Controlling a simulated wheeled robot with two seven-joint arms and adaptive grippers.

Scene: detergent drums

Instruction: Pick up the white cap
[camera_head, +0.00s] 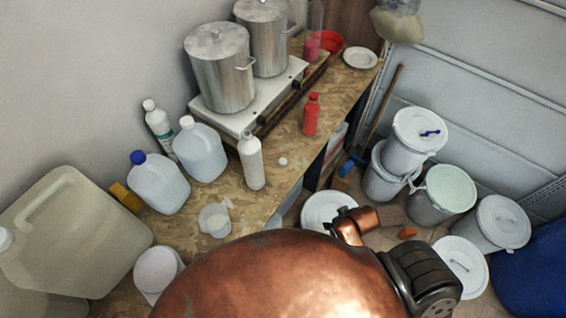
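A small round white cap (283,161) lies loose on the chipboard worktop (262,204), near its right edge. It stands apart from the white bottle (250,160) to its left and below the red bottle (311,115). Nothing covers the cap. Neither of my grippers can be made out in this view.
Two metal pots (220,68) stand on a white-topped stove behind. Clear jugs (158,184), a small clear cup (214,220) and a large canister (75,235) crowd the left. Lidded white drums (419,130) stand right. A copper-coloured rounded shape blocks the bottom.

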